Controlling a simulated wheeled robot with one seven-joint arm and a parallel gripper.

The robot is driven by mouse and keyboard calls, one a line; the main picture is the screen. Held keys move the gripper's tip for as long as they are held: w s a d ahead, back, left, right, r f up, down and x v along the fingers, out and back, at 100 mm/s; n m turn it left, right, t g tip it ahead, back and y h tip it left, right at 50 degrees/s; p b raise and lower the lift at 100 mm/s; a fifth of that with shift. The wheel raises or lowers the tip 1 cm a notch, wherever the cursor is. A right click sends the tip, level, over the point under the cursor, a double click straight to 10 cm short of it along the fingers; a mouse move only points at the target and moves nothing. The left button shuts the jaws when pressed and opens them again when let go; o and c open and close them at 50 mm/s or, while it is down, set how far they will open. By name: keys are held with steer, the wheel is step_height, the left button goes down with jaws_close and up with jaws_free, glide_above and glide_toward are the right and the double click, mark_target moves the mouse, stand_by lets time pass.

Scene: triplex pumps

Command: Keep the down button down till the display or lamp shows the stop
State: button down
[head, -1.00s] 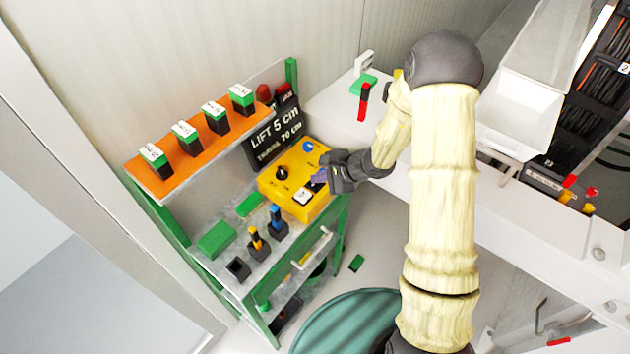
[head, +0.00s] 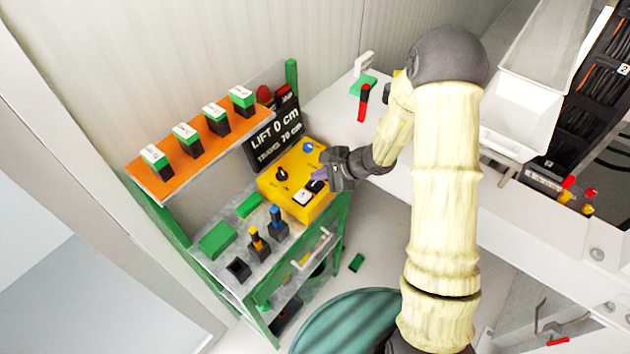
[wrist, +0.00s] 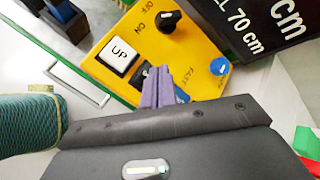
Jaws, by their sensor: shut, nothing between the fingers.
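The yellow control box (head: 318,203) stands on the bench. The wrist view shows its white UP button (wrist: 119,56), a black selector knob (wrist: 169,21) and a blue knob (wrist: 220,66). Next to UP is a dark button (wrist: 140,76), mostly hidden behind my fingers; its label cannot be read. My gripper (wrist: 158,75) is shut and empty, its purple fingertips at this dark button, seemingly touching it. My gripper (head: 319,174) also shows over the box in the head view. The black display (head: 273,138) behind the box reads LIFT 0 cm, with 70 cm below.
An orange shelf (head: 172,189) with several green-topped black blocks is at the left. Blue and yellow-topped holders (head: 278,225) stand left of the box. Red domes (head: 264,93) sit behind the display. A white counter (head: 335,104) lies to the right.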

mark_target(319, 184)
steer(key=shift+r, duration=0.2)
steer(key=shift+w+r+p, duration=0.1)
steer(key=shift+r+p, duration=1.1)
steer(key=shift+r, duration=1.3)
steer(key=shift+s, duration=0.2)
steer(key=shift+w+f, duration=0.1)
